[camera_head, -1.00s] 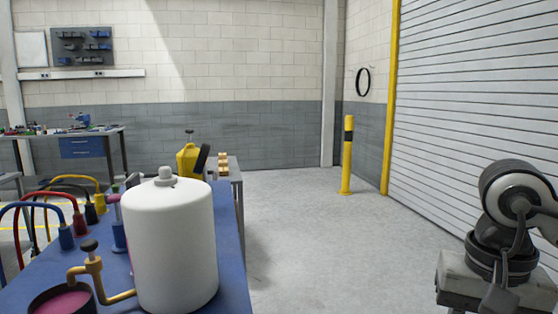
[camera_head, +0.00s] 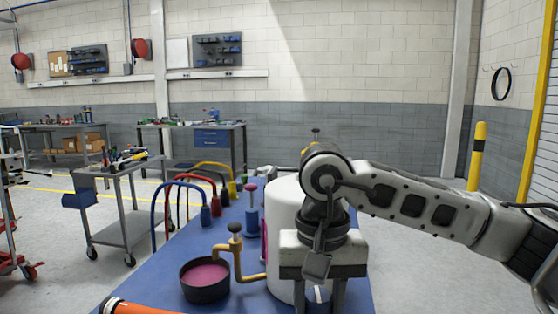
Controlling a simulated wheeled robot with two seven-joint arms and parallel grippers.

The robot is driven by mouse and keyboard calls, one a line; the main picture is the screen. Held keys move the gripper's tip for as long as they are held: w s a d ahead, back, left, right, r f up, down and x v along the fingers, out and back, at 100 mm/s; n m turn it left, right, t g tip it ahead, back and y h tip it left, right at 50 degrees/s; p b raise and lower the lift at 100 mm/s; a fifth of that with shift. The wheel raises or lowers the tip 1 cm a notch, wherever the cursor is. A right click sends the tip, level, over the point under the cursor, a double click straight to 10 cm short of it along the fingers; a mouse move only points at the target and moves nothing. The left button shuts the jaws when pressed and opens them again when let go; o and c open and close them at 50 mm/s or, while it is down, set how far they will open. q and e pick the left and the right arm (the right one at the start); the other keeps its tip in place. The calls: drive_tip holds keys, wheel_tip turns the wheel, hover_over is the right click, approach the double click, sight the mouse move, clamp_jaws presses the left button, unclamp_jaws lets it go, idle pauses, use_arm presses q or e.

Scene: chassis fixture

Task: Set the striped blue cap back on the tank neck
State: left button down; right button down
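The white tank (camera_head: 283,215) stands on the blue bench. My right arm passes in front of it and hides its right side; the neck on top is not visible. My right gripper (camera_head: 312,298) points down in front of the tank. Its fingers look spread, with their tips at or below the bottom edge of the picture. The blue cap (camera_head: 318,299) with a pale stripe shows between the fingers, low in the picture, with visible gaps at its sides. Whether it is touched cannot be seen. My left gripper is not in view.
A dark pot of pink liquid (camera_head: 205,279) and a brass pipe with a black knob (camera_head: 236,245) stand left of the tank. Coloured hoses (camera_head: 187,178) arch behind. An orange cylindrical thing (camera_head: 140,309) lies at the bottom left. The blue bench top (camera_head: 163,265) has some bare room at left.

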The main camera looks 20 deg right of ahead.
drive_tip(key=shift+w+a+r, duration=0.1)
drive_tip(key=shift+w+a, duration=0.1)
drive_tip(key=shift+a, duration=0.05)
drive_tip(key=shift+w+a+r, duration=0.15)
drive_tip(key=shift+w+a, duration=0.05)
drive_tip(key=shift+a, duration=0.05)
drive_tip(key=shift+w+d+r+m, duration=0.1)
drive_tip(key=shift+m, duration=0.2)
